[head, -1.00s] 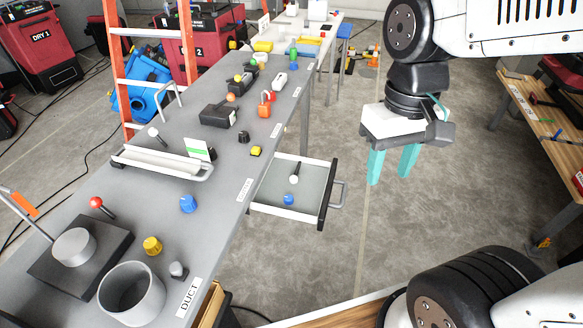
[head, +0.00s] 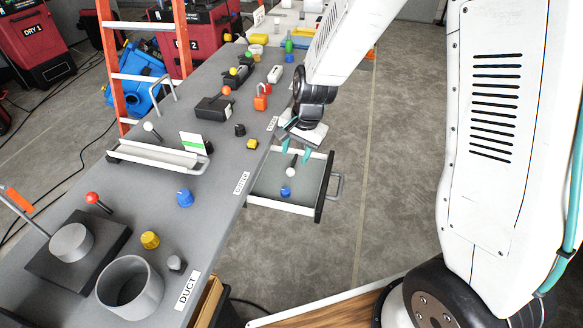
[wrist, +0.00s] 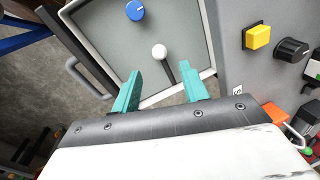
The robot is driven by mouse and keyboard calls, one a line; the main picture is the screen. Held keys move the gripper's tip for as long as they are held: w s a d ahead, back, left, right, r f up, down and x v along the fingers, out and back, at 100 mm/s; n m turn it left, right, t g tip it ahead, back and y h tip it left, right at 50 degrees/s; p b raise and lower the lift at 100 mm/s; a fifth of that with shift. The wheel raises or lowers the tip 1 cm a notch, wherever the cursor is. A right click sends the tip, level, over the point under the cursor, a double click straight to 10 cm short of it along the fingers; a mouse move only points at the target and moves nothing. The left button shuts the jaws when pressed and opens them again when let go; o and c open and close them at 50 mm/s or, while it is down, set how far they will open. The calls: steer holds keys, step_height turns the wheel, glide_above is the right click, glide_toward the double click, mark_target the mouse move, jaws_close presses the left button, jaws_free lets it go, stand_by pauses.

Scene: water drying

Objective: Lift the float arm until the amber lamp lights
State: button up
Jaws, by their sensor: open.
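A rod with a white ball end (head: 290,172) stands in the open drawer-like tray (head: 262,199) at the bench side. It looks like the float arm, though no readable label confirms this. My gripper (head: 295,146) is open and empty above the back of this tray. In the wrist view the white ball (wrist: 159,51) shows just beyond and between the teal fingertips (wrist: 160,70), its dark rod running toward the right finger. I see no contact. A blue knob (head: 286,190) is in the same tray. I cannot tell which part is the amber lamp, or whether one is lit.
The grey bench (head: 215,215) runs along the left with several knobs and levers. A white trough (head: 155,157) and a grey cup (head: 128,290) stand on it. A yellow button (head: 252,144) and a black knob (head: 239,130) are near the tray. Floor right of the tray is clear.

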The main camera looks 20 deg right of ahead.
mark_target(291, 169)
steer(key=f, duration=0.4)
steer(key=w+a+f, duration=0.1)
steer(key=f, duration=0.2)
jaws_close()
